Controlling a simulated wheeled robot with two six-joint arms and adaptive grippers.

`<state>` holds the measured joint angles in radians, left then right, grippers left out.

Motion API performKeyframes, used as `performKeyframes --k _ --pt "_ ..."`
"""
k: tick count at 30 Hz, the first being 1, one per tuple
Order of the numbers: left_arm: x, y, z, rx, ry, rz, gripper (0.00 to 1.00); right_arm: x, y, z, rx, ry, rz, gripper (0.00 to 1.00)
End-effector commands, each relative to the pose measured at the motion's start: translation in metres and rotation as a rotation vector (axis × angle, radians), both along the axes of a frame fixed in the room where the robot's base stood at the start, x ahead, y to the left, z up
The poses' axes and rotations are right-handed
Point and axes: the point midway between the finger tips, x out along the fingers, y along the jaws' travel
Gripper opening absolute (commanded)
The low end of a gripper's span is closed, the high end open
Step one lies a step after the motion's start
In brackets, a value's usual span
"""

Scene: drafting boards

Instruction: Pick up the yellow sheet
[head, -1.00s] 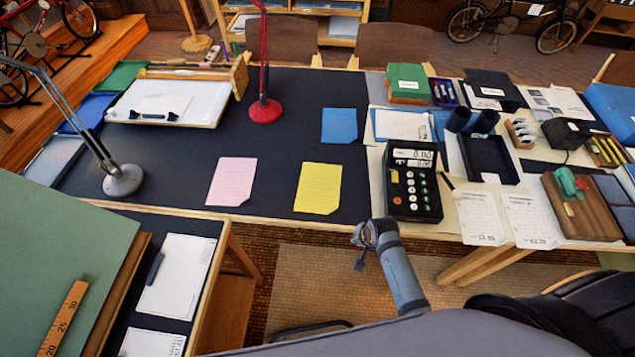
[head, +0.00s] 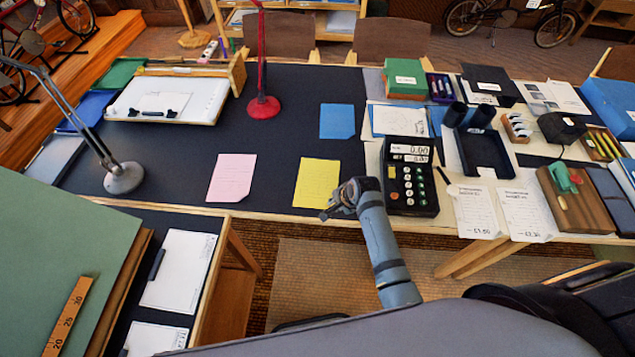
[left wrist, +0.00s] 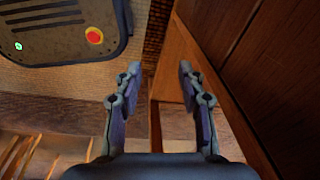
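The yellow sheet (head: 317,183) lies flat on the dark table top, near its front edge, with a cut lower right corner. A pink sheet (head: 231,178) lies to its left and a blue sheet (head: 337,121) behind it. My right gripper (head: 326,213) is at the yellow sheet's lower right corner, over the table's front edge. It is small and dark there, and whether its fingers are apart or touch the sheet cannot be told. My left gripper (left wrist: 158,82) shows only in the left wrist view, its fingers apart with nothing between them, low beside a wooden panel.
A black calculator (head: 411,178) stands just right of my right arm. A red lamp base (head: 263,110) is behind the sheets, and a grey desk lamp (head: 123,177) stands at left. The dark surface around the sheets is clear.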

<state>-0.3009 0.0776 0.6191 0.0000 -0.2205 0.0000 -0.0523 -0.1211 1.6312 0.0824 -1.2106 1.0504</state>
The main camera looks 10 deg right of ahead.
Motion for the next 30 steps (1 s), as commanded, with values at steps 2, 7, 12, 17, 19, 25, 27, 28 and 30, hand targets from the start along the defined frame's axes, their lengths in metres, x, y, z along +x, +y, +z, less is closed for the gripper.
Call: performKeyframes --k 2,7,12,17,19,25,27,28,30 --pt "0.0 0.0 0.004 0.0 0.0 0.0 0.4 0.004 0.001 -0.011 -0.001 0.004 0.0 0.08" --pt "0.0 0.0 0.004 0.0 0.0 0.0 0.4 0.013 0.004 -0.036 -0.001 0.003 0.0 0.08" --pt "0.0 0.0 0.004 0.001 -0.001 0.0 0.4 0.016 0.006 -0.042 0.0 0.001 0.0 0.08" --pt "0.001 0.001 0.004 0.001 -0.002 -0.001 0.4 0.016 0.006 -0.042 0.0 0.001 0.0 0.05" --pt "0.001 0.002 0.004 0.002 -0.002 -0.001 0.4 0.015 0.006 -0.042 0.0 0.001 0.0 0.0" --pt "0.001 0.002 0.004 0.002 -0.002 -0.001 0.4 0.015 0.006 -0.042 0.0 0.001 0.0 0.0" --pt "0.001 0.002 0.004 0.002 -0.002 -0.001 0.4 0.015 0.006 -0.042 0.0 0.001 0.0 0.0" --pt "0.001 0.002 0.004 0.002 -0.003 -0.001 0.4 0.015 0.006 -0.042 0.0 0.001 0.0 0.0" --pt "0.002 0.002 0.004 0.002 -0.003 -0.001 0.4 0.015 0.006 -0.041 0.0 0.001 0.0 0.0"
